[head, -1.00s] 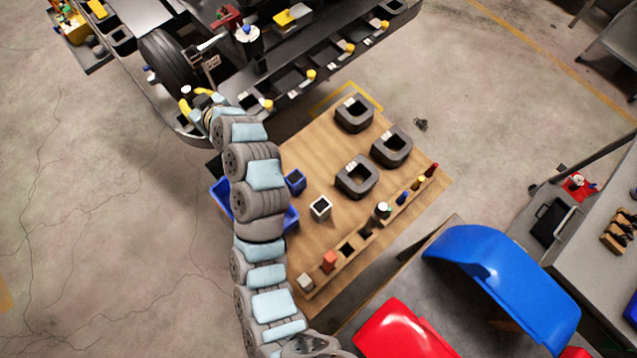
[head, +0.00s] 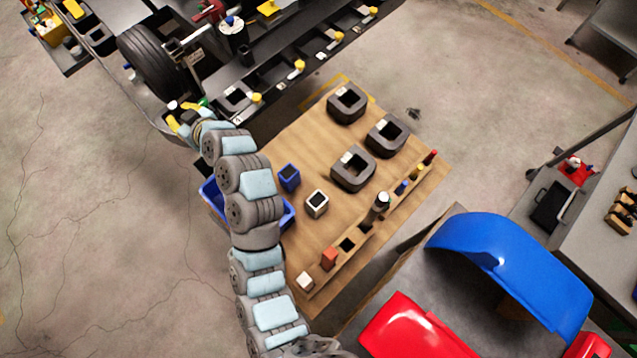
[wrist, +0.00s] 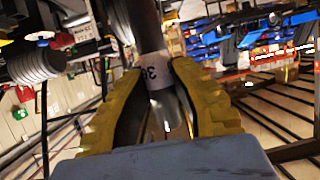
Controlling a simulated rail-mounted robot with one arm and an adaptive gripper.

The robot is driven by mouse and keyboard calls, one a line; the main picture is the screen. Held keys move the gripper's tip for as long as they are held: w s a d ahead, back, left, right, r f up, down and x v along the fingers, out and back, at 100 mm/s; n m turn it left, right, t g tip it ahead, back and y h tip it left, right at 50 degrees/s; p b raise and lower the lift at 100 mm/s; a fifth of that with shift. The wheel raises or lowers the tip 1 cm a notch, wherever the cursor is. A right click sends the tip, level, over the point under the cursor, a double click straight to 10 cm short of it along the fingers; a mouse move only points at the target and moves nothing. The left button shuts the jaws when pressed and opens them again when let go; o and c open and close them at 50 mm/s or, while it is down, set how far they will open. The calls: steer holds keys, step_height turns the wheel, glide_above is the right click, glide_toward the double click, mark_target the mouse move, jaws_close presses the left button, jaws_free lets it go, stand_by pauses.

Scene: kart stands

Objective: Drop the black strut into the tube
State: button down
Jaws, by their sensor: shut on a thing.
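My gripper (wrist: 156,78) shows in the wrist view with its two yellow-padded fingers closed on a dark, smooth rod, the black strut (wrist: 149,28). The strut has a pale label band with dark print between the fingers and extends up out of the picture. In the head view my gripper (head: 187,118) is at the edge of the kart stand, left of the wooden board; the strut is hard to make out there. I cannot tell for sure which thing is the tube; a dark upright cylinder with a pale top (head: 381,203) stands in the board's rack.
The wooden board (head: 325,235) carries several dark square-holed blocks (head: 352,170), a white-rimmed cup (head: 316,204) and a blue cup (head: 289,177). A blue bin (head: 213,203) is partly behind my arm. The kart stand (head: 290,75) holds a tyre (head: 150,62) and several trays. Blue (head: 510,260) and red (head: 410,335) panels lie front right.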

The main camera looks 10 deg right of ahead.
mark_target(173, 106)
step_height(173, 106, down, 6)
steer(key=shift+r+b, duration=0.15)
steer(key=shift+b, duration=0.95)
steer(key=c, duration=1)
jaws_free()
step_height(173, 106, up, 10)
